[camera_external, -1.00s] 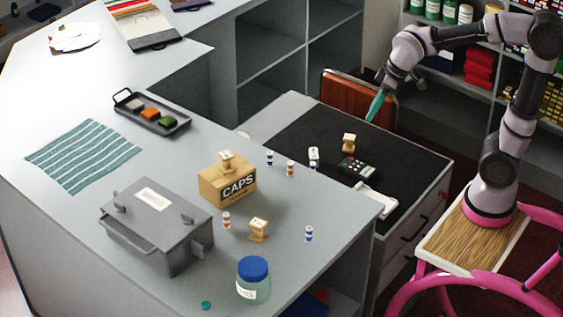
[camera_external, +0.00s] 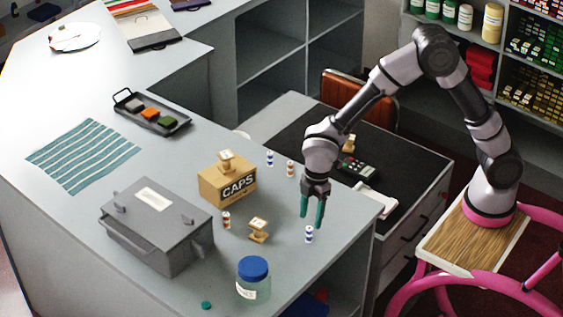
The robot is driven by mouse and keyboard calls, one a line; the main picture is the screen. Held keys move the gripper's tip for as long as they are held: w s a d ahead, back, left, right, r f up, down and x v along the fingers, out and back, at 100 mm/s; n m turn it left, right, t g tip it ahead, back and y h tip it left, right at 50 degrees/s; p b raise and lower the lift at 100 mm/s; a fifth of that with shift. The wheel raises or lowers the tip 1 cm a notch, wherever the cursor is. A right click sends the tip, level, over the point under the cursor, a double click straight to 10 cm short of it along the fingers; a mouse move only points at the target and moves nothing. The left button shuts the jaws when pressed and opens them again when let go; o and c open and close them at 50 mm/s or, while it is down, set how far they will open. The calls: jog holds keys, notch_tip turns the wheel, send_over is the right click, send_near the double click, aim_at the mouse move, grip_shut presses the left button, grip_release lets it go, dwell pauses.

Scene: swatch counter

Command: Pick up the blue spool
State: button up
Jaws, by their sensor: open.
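A small blue and white spool (camera_external: 309,234) stands upright on the grey counter near its right edge. My gripper (camera_external: 312,223) points down just above it, its teal fingers apart and empty. I cannot tell whether the fingertips reach down to the spool's top. A second blue and white spool (camera_external: 270,159) stands farther back, right of the caps box. Two orange and white spools stand on the counter, one behind (camera_external: 290,169) and one by the grey metal box (camera_external: 226,220).
A wooden stamp (camera_external: 258,229) stands left of the near blue spool. A blue-lidded jar (camera_external: 253,279) stands at the front. The cardboard caps box (camera_external: 228,185), with a stamp on top, and the grey metal box (camera_external: 157,226) stand farther left. The counter's right edge is close.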

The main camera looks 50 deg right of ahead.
aim_at(310, 228)
jog(key=f, duration=0.6)
jog(key=shift+w+f, duration=0.25)
jog(key=shift+f, duration=0.15)
grip_shut()
